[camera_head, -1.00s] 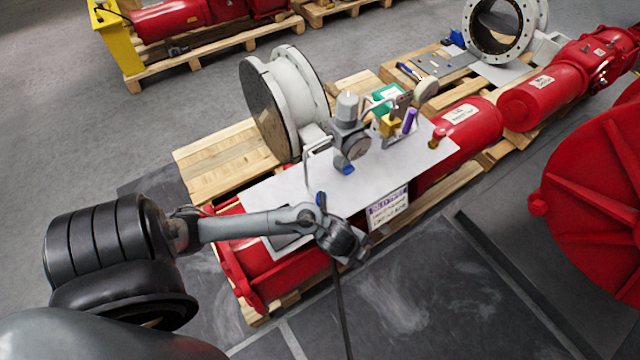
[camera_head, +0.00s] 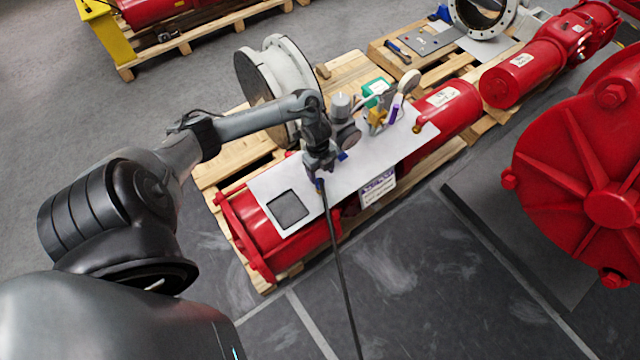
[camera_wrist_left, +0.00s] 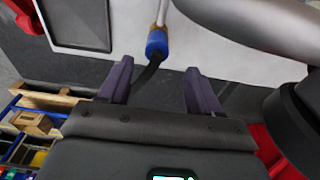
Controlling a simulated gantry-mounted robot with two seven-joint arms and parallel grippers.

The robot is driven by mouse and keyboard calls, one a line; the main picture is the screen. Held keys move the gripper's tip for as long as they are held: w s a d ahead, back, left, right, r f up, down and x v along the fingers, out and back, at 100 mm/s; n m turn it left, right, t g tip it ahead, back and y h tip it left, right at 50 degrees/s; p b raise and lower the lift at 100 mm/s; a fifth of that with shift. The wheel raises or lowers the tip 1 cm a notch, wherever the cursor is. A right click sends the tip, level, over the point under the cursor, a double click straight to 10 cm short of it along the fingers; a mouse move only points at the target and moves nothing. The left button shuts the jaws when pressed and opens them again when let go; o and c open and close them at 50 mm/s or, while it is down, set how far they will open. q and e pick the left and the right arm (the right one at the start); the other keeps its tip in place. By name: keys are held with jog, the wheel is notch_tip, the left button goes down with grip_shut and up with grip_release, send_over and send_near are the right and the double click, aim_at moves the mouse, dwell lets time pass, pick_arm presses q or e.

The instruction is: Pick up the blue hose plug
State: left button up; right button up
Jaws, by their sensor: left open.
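The blue hose plug (camera_wrist_left: 157,43) is in the left wrist view, at the end of a thin silver tube (camera_wrist_left: 162,12), with the black hose leading away from it. In the head view the plug (camera_head: 319,184) is a small blue spot at the top of the hose (camera_head: 338,255). My left gripper (camera_head: 318,172) is right at it, hiding much of the tube. In the wrist view the left gripper (camera_wrist_left: 160,72) is open, its two purple-grey fingers apart. The plug appears just beyond the fingertips, in line with the gap. My right gripper is not seen.
A pale plate (camera_head: 275,185) lies over the red actuator (camera_head: 250,235). A gauge and valve assembly (camera_head: 345,130) stands beside my gripper, with another blue part (camera_head: 342,155). A white flanged pipe (camera_head: 285,75) stands behind. The dark floor in front is open.

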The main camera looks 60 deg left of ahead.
aim_at(320, 179)
pick_arm(q)
jog(key=shift+s+d+f, duration=0.1)
jog(key=shift+s+f, duration=0.05)
jog(key=shift+f, duration=1.25)
jog(key=shift+s+d+f, duration=0.1)
jog(key=shift+s+f, duration=0.05)
jog(key=shift+f, duration=1.2)
jog(key=shift+f+b, duration=0.3)
jog(key=shift+f, duration=0.1)
jog(key=shift+c, duration=0.5)
jog(key=shift+w, duration=0.1)
grip_shut()
